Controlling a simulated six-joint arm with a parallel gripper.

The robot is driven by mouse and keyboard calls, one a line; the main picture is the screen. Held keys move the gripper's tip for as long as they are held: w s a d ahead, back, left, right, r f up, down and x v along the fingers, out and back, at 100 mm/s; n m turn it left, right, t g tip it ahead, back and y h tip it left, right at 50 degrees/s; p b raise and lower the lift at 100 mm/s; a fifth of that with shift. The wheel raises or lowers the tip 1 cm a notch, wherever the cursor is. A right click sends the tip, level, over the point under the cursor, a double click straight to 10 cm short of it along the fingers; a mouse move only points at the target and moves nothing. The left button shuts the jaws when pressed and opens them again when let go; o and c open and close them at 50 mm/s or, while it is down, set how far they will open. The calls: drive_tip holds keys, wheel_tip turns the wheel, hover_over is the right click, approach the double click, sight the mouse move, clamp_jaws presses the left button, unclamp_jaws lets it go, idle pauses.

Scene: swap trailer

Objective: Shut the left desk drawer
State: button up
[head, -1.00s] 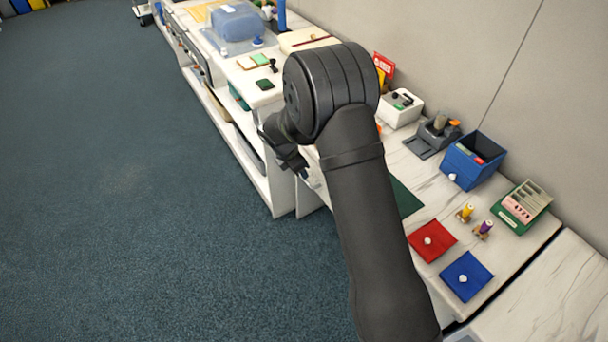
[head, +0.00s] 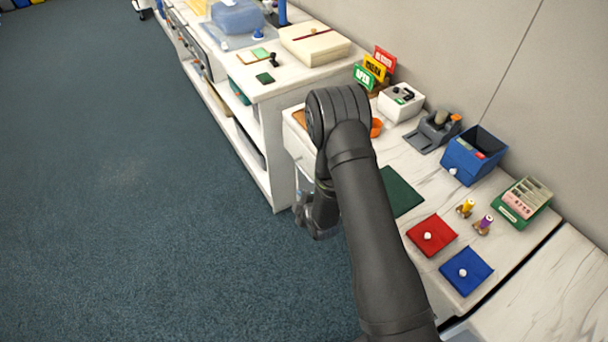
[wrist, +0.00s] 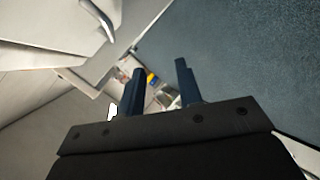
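My gripper (head: 312,232) hangs low at the front side of the white desk (head: 405,150) in the head view, over the carpet edge. In the wrist view its two dark fingers (wrist: 161,82) are apart, and I see nothing held between them. A white panel with a pale bar handle (wrist: 98,18) shows at upper left in the wrist view, apart from the fingers; it looks like a drawer front, but I cannot tell which drawer. Small coloured items (wrist: 152,82) show beyond the fingers, too small to name. My arm hides much of the desk front in the head view.
A white shelf unit (head: 278,170) stands just beyond the gripper. The carpet (head: 150,200) to the left is clear.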

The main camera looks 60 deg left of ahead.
drive_tip(key=w+d+r+m+t+y, duration=0.2)
drive_tip(key=d+m+y, duration=0.1)
drive_tip(key=d, duration=0.3)
approach(304, 174)
drive_tip(key=shift+t, duration=0.4)
drive_tip(key=x, duration=0.9)
drive_tip(key=shift+s+a+f, duration=0.15)
drive_tip(key=shift+a, duration=0.3)
drive_tip(key=shift+c, duration=0.2)
clamp_jaws()
